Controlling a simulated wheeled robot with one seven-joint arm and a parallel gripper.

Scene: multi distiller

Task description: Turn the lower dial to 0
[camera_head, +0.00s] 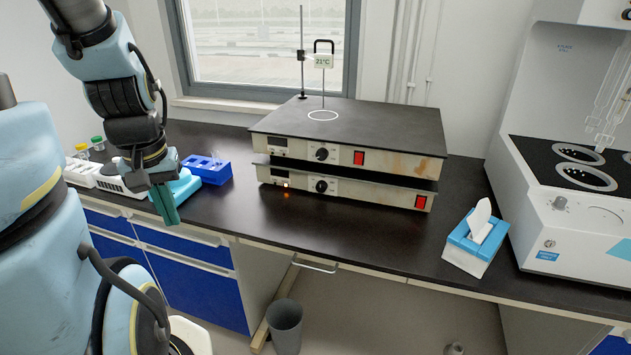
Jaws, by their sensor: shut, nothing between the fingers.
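Two flat hotplate units are stacked on the black bench, the upper unit (400,161) on the lower unit (370,193). The lower dial (321,186) is a small black knob on the lower unit's front, left of a red switch (420,202). The dial's setting is too small to read. An orange light (286,185) shows at the lower unit's left. The upper dial (321,154) sits above the lower one. My gripper (170,218) is shut and empty, pointing down at the bench's front edge, well left of the dials and touching neither.
A blue rack (207,168) and white racks (97,176) stand behind my gripper. A tissue box (473,246) and a white distiller (570,215) are at the right. A thermometer stand (302,60) rises behind the units. The bench (290,222) before the units is clear.

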